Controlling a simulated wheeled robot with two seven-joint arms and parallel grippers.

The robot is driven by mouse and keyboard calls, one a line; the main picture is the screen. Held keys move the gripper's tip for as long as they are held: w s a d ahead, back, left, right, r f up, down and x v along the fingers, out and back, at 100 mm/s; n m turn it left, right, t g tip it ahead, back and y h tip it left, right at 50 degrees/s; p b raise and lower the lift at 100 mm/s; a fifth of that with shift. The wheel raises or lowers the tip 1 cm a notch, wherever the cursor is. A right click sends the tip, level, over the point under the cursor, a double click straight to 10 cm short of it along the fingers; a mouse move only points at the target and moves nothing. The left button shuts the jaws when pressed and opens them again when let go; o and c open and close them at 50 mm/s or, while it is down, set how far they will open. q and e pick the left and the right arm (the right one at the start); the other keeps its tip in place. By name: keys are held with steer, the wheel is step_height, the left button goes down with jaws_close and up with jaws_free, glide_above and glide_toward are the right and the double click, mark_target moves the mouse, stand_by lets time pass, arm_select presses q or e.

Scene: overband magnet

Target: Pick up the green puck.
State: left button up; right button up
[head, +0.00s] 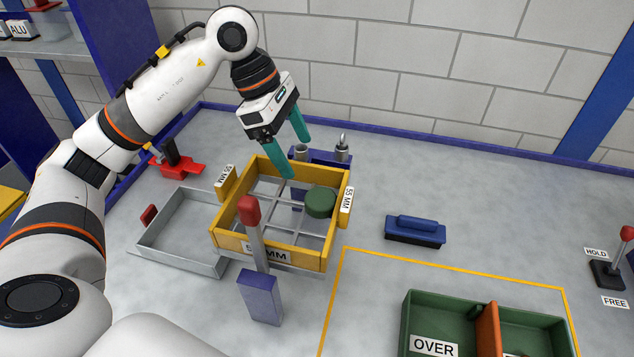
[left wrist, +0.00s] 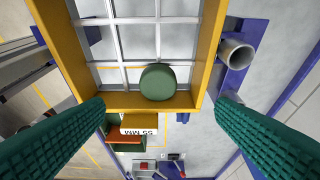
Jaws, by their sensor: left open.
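The green puck (head: 320,202) lies on the wire grid inside the yellow frame (head: 222,240), close to the frame's right wall, which bears a 55 MM label. My left gripper (head: 297,157) is open and empty, above the far side of the frame, with its teal fingers pointing down. In the left wrist view the puck (left wrist: 158,82) shows between the two spread fingers (left wrist: 161,103), beyond their tips and against the frame's near wall. Neither finger touches it. My right gripper is not in view.
A red-knobbed lever (head: 251,215) stands in front of the frame. A grey tray (head: 165,255) lies left of it, with a red clamp (head: 178,168) behind. A blue block with a handle (head: 415,232) and a green bin (head: 432,320) marked OVER stand right. Bare table lies between.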

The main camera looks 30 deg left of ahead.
arm_select(q)
steer(key=p, duration=0.1)
glide_above(320, 197)
steer(key=s+a, duration=0.1)
steer(key=a, duration=0.1)
steer(key=f, duration=0.4)
steer(key=shift+s+f, duration=0.2)
steer(key=shift+f, duration=0.1)
steer(key=shift+w+f, duration=0.15)
steer(key=shift+f, duration=0.15)
steer(key=shift+w+f+p, duration=0.15)
steer(key=shift+f+p, duration=0.15)
steer(key=shift+p, duration=0.1)
steer(key=p+x, duration=0.2)
steer(key=x, duration=0.1)
steer(key=shift+w+d+f, duration=0.1)
steer(key=shift+d+f, duration=0.05)
steer(key=shift+f, duration=0.05)
steer(key=shift+d+f, duration=0.15)
steer(key=shift+f, duration=0.4)
steer(key=shift+w, duration=0.1)
steer(key=shift+c, duration=0.9)
steer(key=c, duration=0.9)
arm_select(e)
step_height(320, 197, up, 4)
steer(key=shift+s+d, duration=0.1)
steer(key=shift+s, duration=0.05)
